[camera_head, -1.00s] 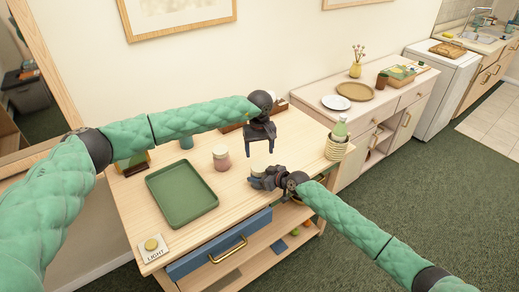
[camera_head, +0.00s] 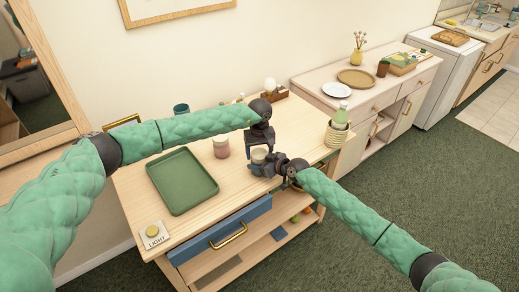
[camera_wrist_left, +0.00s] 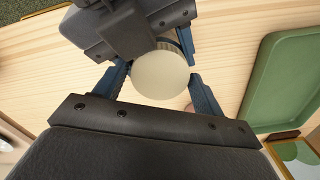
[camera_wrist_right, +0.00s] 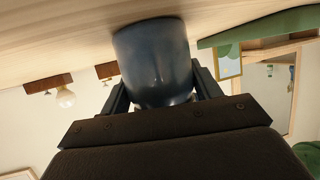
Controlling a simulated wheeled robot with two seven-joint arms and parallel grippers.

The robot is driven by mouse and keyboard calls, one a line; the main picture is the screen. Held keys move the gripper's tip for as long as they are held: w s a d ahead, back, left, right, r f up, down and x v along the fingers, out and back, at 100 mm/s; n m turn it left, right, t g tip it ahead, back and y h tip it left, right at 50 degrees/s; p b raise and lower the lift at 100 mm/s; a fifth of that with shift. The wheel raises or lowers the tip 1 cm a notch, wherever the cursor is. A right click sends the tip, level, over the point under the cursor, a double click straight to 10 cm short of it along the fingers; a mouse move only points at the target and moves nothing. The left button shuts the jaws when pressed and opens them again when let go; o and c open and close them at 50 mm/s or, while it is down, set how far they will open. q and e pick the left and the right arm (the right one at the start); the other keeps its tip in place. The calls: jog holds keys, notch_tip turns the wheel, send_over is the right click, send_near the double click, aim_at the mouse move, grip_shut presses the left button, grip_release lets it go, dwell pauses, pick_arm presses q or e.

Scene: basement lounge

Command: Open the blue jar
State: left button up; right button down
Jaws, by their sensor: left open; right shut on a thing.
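The blue jar (camera_wrist_right: 153,62) stands upright on the wooden table, and my right gripper (camera_wrist_right: 158,88) is shut on its body from the side. Its pale cream lid (camera_wrist_left: 160,75) shows from above in the left wrist view, and a little of it shows in the head view (camera_head: 259,155). My left gripper (camera_wrist_left: 158,88) points down over the jar, open, with one finger on each side of the lid. I cannot tell whether these fingers touch it. In the head view both grippers hide most of the jar.
A pink jar with a pale lid (camera_head: 221,148) stands just left of the grippers. A green tray (camera_head: 182,182) lies further left, with a light switch (camera_head: 153,236) at the front. Stacked cups and a green-topped bottle (camera_head: 341,115) stand at the table's right end.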

pick_arm(q)
jog(key=c, duration=0.8)
jog(key=n, duration=0.3)
jog(key=shift+n, duration=0.4)
jog(key=n, duration=0.8)
jog(key=shift+d, duration=0.1)
jog(key=n, duration=0.4)
jog(key=shift+r+n, duration=0.1)
jog(key=shift+n, duration=0.3)
jog(key=o, duration=1.1)
